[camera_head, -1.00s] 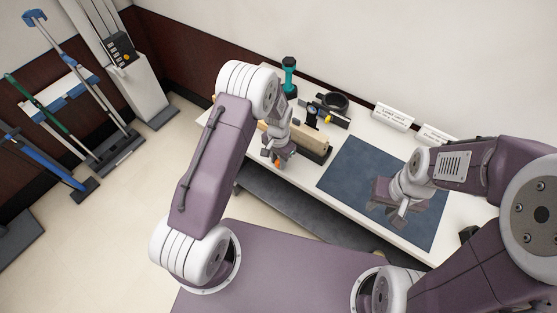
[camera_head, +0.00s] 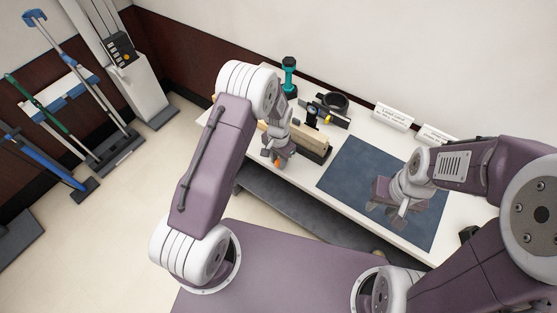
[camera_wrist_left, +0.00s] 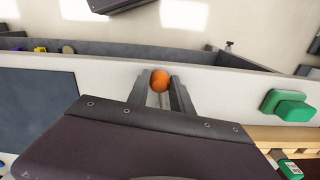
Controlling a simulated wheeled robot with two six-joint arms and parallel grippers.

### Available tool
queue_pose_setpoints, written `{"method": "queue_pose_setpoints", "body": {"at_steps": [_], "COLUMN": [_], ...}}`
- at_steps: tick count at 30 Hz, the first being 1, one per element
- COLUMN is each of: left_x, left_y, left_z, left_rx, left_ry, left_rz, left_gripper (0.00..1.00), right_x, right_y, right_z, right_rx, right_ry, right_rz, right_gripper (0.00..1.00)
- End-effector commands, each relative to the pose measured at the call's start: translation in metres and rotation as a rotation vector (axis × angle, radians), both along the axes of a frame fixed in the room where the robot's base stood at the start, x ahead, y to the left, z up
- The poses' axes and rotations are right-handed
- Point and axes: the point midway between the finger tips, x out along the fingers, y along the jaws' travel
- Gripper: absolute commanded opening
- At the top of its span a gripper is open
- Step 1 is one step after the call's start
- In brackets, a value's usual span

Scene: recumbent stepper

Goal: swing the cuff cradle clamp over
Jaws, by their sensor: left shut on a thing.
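My left gripper (camera_head: 280,160) is at the front edge of the table, by the near end of a beige and dark cradle block (camera_head: 313,146). Its fingers are shut on an orange knob (camera_head: 278,163). The orange knob shows between the two fingers in the left wrist view (camera_wrist_left: 160,81). The rest of the clamp is hidden by my gripper and arm. My right gripper (camera_head: 388,212) hangs over the dark blue mat (camera_head: 345,177), with its fingers apart and nothing visible between them.
The white table (camera_head: 364,132) also holds a teal dumbbell (camera_head: 289,77), a black round object (camera_head: 334,102) and two white signs (camera_head: 393,116). A green block (camera_wrist_left: 288,105) shows in the left wrist view. Stands with blue parts (camera_head: 72,88) are at far left.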

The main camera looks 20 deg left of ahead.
Motion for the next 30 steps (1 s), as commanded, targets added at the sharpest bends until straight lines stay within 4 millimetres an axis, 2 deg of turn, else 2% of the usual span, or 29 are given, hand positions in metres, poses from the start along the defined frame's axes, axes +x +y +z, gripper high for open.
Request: {"method": "queue_pose_setpoints", "body": {"at_steps": [8,14,30], "left_x": [0.002,0.002,0.011], "left_y": [-0.003,-0.011,-0.048], "left_z": [0.002,0.002,0.002], "left_rx": [-0.001,-0.002,-0.005], "left_ry": [-0.008,-0.008,-0.010], "left_rz": [0.035,0.144,0.640], "left_gripper": [0.00,0.00,0.00], "right_x": [0.000,0.000,0.000], "right_y": [0.000,0.000,0.000], "right_z": [0.000,-0.001,-0.009], "right_rx": [0.000,0.000,0.000], "right_ry": [0.000,0.000,0.000], "right_rz": [0.000,0.000,0.000], "right_gripper": [0.36,0.36,0.36]}}
